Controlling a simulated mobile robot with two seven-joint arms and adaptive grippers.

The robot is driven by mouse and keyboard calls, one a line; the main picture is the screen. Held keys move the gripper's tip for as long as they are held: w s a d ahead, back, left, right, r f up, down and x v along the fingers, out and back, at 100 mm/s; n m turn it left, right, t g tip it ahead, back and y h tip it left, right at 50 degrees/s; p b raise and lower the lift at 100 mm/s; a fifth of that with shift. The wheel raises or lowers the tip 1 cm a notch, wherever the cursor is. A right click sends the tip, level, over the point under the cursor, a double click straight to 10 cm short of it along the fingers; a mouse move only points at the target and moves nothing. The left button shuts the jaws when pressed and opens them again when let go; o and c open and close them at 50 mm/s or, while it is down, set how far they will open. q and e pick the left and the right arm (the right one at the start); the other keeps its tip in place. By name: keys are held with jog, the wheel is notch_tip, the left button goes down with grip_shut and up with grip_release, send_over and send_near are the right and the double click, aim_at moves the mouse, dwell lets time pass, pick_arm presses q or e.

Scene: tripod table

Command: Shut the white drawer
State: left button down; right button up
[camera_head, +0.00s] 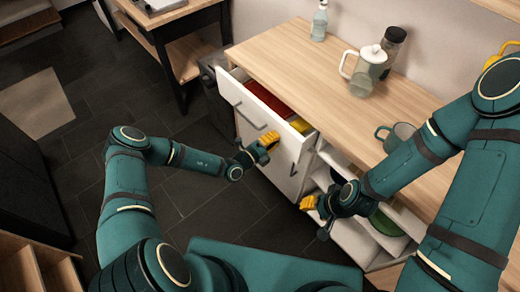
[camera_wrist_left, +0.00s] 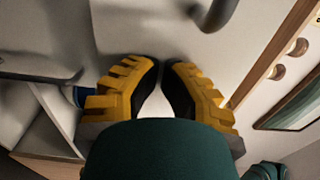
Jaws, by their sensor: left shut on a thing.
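The white drawer (camera_head: 233,89) is partly pulled out of the white cabinet under the wooden counter, with red and yellow things inside. It has a dark bar handle (camera_head: 247,113). My left gripper (camera_head: 272,138) is at the drawer front, beside the right end of the handle. In the left wrist view its fingers (camera_wrist_left: 162,72) nearly meet before a pale panel. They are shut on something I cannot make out. A dark handle end (camera_wrist_left: 215,14) shows past the fingers. My right gripper (camera_head: 306,203) is low before the open shelves, its jaw opening unclear.
On the counter (camera_head: 290,62) stand a bottle (camera_head: 319,22), a glass pitcher (camera_head: 367,72), a dark-lidded jar (camera_head: 391,48) and a green mug (camera_head: 397,135). A green bowl (camera_head: 388,222) sits on the shelves.

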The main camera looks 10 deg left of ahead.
pick_arm(q)
jog(key=b+x, duration=0.1)
jog(key=x, duration=0.7)
jog(key=shift+w+d+r+b, duration=0.1)
jog(key=shift+w+b, duration=0.1)
jog(key=shift+b, duration=0.1)
pick_arm(e)
jog(key=shift+w+f, duration=0.1)
jog(key=shift+f, duration=0.8)
pick_arm(q)
jog(key=shift+s+a, duration=0.25)
jog(key=shift+s, duration=0.05)
jog(key=p+v, duration=0.1)
jog(key=v, duration=0.5)
jog(key=shift+s+r+p, duration=0.1)
jog(key=shift+p, duration=0.25)
jog(key=p+v, duration=0.1)
jog(key=v, duration=0.6)
jog(key=shift+f, duration=0.25)
pick_arm(e)
jog(key=r, duration=0.1)
jog(key=s+a+r, duration=0.1)
jog(key=shift+s+r, duration=0.3)
pick_arm(q)
jog(key=shift+s, duration=0.1)
